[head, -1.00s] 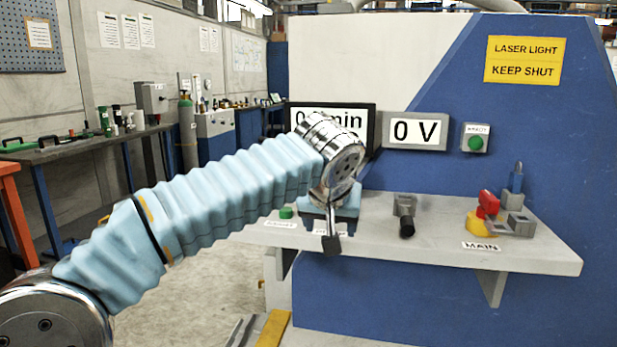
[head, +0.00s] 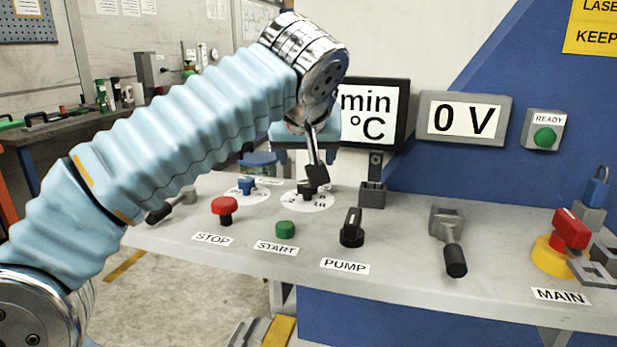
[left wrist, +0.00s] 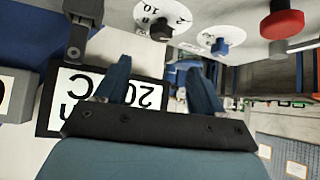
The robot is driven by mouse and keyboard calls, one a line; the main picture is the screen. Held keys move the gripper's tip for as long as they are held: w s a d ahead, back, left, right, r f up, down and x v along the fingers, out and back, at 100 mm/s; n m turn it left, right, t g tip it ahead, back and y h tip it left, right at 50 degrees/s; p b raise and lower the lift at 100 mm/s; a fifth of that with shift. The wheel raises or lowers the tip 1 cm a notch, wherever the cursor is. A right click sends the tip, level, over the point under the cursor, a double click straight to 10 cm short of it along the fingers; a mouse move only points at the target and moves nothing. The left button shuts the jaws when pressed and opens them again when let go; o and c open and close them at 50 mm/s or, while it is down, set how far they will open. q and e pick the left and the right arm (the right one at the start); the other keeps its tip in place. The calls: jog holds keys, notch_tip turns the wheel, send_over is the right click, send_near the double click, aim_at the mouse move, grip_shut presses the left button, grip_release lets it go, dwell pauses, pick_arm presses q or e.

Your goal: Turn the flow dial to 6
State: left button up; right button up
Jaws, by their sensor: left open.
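A white dial with a black knob (head: 308,189) stands on the grey shelf, with a 10 visible on its scale. A second dial with a blue knob (head: 247,186) is left of it. Their name labels are hidden or too small to read, so I cannot tell which is flow. My left gripper (head: 316,172) hangs over the black-knob dial in the head view. In the left wrist view my left gripper (left wrist: 160,78) is open and empty, and the black knob (left wrist: 160,30) lies outside its fingers. The blue knob (left wrist: 220,46) is farther right. My right gripper is not in view.
The shelf holds a red STOP button (head: 224,207), green START button (head: 286,229), black PUMP switch (head: 352,228), black-handled lever (head: 450,240) and red MAIN handle (head: 571,230). A display (head: 372,112) stands behind. The shelf's front strip is mostly clear.

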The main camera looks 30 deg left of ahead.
aim_at(307, 183)
pick_arm(q)
jog(key=x, duration=1.2)
jog(key=c, duration=1.1)
